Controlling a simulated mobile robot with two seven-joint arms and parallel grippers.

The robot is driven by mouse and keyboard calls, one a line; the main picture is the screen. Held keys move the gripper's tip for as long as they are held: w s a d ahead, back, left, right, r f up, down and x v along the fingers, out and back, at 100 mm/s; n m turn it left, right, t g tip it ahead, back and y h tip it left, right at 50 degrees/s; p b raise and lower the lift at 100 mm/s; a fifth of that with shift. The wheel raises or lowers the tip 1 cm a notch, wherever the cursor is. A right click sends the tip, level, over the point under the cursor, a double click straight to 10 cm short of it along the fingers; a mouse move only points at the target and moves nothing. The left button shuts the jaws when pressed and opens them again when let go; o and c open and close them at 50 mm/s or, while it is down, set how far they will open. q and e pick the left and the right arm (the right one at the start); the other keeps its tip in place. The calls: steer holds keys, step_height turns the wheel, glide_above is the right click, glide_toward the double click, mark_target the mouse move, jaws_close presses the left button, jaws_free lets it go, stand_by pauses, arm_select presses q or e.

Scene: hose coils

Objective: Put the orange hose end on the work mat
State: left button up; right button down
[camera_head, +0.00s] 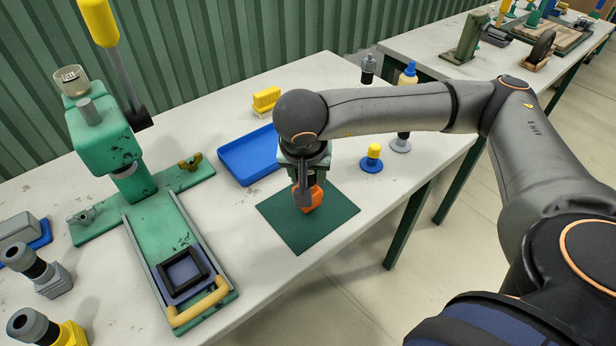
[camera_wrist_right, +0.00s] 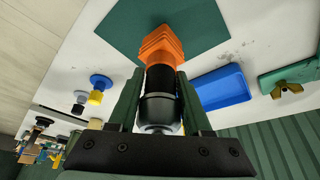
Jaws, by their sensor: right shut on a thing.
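The orange hose end (camera_head: 313,198) is a blocky orange piece. In the right wrist view its orange part (camera_wrist_right: 161,46) joins a black and grey barrel (camera_wrist_right: 158,108). My right gripper (camera_head: 304,188) is shut on that barrel, with a green finger on each side. The orange part points down over the dark green work mat (camera_head: 332,218), within its outline in the head view. The mat also shows in the right wrist view (camera_wrist_right: 207,22). I cannot tell whether the orange part touches the mat. My left gripper is not in view.
A blue tray (camera_head: 247,157) lies behind the mat. A yellow-topped blue piece (camera_head: 373,158) stands to its right, with bottle-like pieces further back. A green press (camera_head: 130,180) with a long bed stands left. The table edge runs close to the mat's right.

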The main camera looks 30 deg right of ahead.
steer(key=shift+f, duration=0.7)
steer(key=shift+f, duration=0.2)
steer(key=shift+c, duration=1.7)
jaws_free()
steer(key=shift+r, duration=0.15)
steer(key=shift+r, duration=0.2)
steer(key=v, duration=1.1)
steer(key=shift+s+a+r, duration=0.2)
steer(key=shift+r, duration=0.1)
